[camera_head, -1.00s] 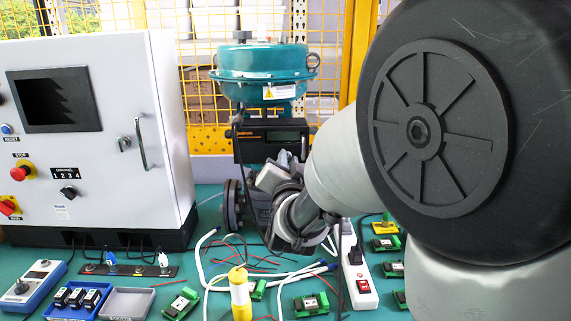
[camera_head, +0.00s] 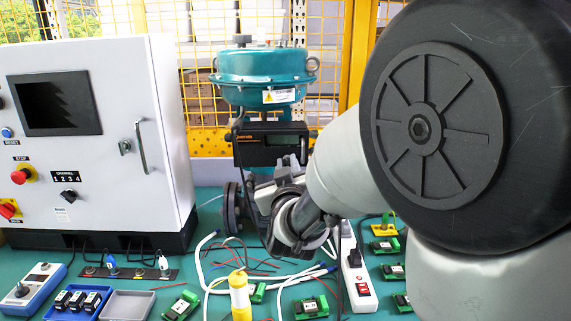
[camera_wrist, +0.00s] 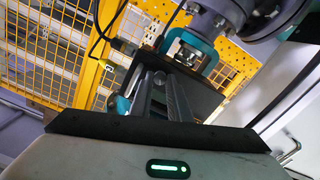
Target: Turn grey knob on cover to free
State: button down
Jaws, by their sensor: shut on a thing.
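The black positioner cover (camera_head: 256,152) with an orange marking and a display window sits on the valve below the teal actuator (camera_head: 262,78). It also shows in the wrist view as a dark panel (camera_wrist: 198,95). My gripper (camera_wrist: 166,82) reaches up to this panel, with its two long grey fingers close together. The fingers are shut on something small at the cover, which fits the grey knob. The knob itself is hidden by the fingers and in the head view by my wrist, so its pointing direction cannot be told.
A white control cabinet (camera_head: 160,110) stands at the left. A yellow mesh fence (camera_head: 345,60) is behind. The green table holds loose cables, a power strip (camera_head: 355,265), a yellow cylinder (camera_head: 240,295) and several green modules. My arm fills the right side.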

jog(key=shift+r+n, duration=0.15)
jog(key=shift+n, duration=1.35)
jog(key=shift+p, duration=0.3)
jog(key=c, duration=1.7)
grip_release()
jog(key=shift+o, duration=0.2)
jog(key=shift+s, duration=0.1)
